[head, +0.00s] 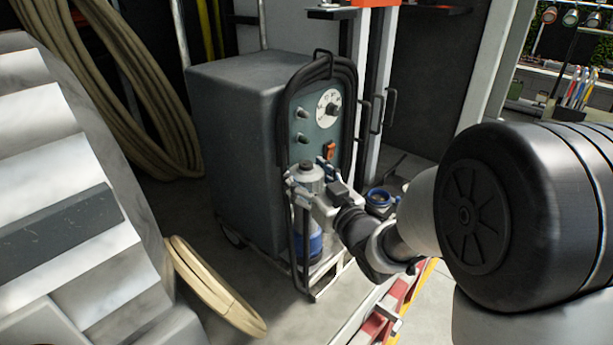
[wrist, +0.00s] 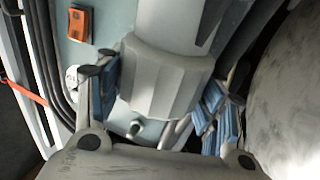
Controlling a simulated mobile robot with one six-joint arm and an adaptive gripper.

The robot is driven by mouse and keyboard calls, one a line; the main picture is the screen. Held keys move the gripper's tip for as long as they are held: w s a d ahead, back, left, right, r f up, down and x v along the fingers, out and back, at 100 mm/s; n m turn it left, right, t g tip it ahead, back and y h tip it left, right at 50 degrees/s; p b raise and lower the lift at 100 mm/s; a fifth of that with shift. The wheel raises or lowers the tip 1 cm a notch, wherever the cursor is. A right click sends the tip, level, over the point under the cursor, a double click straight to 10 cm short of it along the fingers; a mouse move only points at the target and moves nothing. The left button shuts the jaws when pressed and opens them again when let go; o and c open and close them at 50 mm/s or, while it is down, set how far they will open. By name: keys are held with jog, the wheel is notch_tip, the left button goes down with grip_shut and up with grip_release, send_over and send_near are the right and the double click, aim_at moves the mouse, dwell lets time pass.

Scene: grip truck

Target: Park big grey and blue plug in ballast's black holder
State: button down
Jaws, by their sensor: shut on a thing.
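The big grey and blue plug (head: 308,244) hangs upright in front of the ballast (head: 232,135), grey at the top and blue at its lower end. My gripper (head: 314,180) is shut around its grey upper part. In the wrist view, the ribbed grey collar of the plug (wrist: 163,82) sits between my blue-padded fingers (wrist: 160,100). The ballast is a dark grey box with a teal panel. Dark upright bars stand beside the plug's lower part. I cannot clearly make out the black holder, or whether the plug touches it.
Black cable (head: 285,115) loops over the ballast panel. A blue-rimmed round fitting (head: 379,199) stands right of my gripper. Pale steps (head: 60,190) fill the left. A tan hose coil (head: 215,288) lies on the floor, and a red rail (head: 398,308) is at front right.

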jog(key=shift+f+b, duration=0.25)
jog(key=shift+b, duration=0.1)
jog(key=c, duration=0.7)
grip_release()
jog(key=o, duration=0.4)
jog(key=shift+c, duration=0.2)
jog(key=shift+o, duration=0.3)
jog(key=shift+f, duration=0.15)
jog(key=shift+o, duration=1.3)
jog(key=shift+r+p, duration=1.5)
jog(key=shift+r, duration=1.1)
